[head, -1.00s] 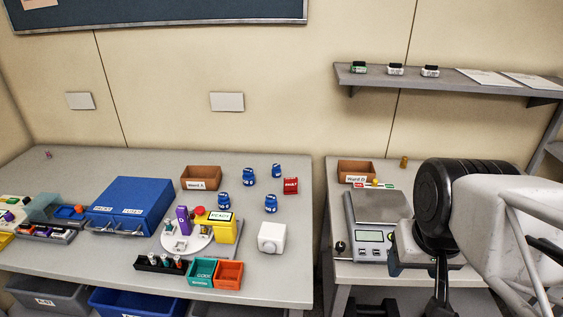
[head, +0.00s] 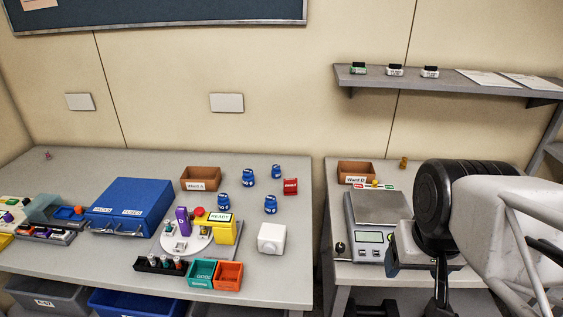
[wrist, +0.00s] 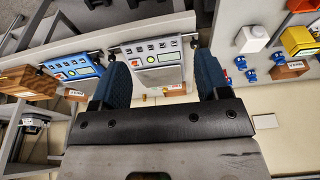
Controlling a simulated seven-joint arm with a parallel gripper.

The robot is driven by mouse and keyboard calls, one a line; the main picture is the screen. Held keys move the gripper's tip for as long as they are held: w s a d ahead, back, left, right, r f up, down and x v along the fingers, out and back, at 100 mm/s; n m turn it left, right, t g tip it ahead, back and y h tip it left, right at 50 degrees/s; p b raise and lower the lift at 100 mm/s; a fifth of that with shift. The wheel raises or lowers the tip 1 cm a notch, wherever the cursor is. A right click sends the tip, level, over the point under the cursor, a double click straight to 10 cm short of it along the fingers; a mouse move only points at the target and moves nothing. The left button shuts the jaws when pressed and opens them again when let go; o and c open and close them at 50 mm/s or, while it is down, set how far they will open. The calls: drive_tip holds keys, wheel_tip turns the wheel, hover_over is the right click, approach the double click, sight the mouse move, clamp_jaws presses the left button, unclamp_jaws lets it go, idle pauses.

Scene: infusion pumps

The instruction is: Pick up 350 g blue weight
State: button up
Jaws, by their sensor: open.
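Several small blue weights stand upright at the right of the left table in the head view: a front left one (head: 222,204), a back left one (head: 248,178), a back right one (head: 276,171) and a front right one (head: 270,204). Their labels are too small to read, so I cannot tell which is 350 g. In the wrist view, blue weights (wrist: 277,73) show small at the upper right, well outside my fingers. My gripper (wrist: 160,75) is open with nothing between its dark blue fingertips. In the head view my arm is at the far right, away from the weights.
A brown Ward A box (head: 200,178), a red block (head: 290,187), a white block (head: 271,237) and a yellow READY device (head: 222,228) surround the weights. A scale (head: 378,218) stands on the right table. A gap separates the tables. A shelf (head: 450,80) hangs above.

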drive_tip(key=w+a+f+n+t+h, duration=0.2)
drive_tip(key=w+n+h, duration=0.2)
drive_tip(key=w+n, duration=0.75)
drive_tip(key=w+a+f+n+t+h, duration=0.1)
drive_tip(key=w+a+n+t+h, duration=0.3)
drive_tip(key=w, duration=1.5)
drive_tip(key=n+t+y, duration=0.5)
drive_tip(key=n+y, duration=0.1)
drive_tip(key=n, duration=1.3)
approach(275, 168)
drive_tip(key=shift+s+a+r+m, duration=0.25)
drive_tip(key=shift+s+a+r, duration=0.05)
drive_tip(key=shift+s+a, duration=0.1)
drive_tip(key=shift+x, duration=3.45)
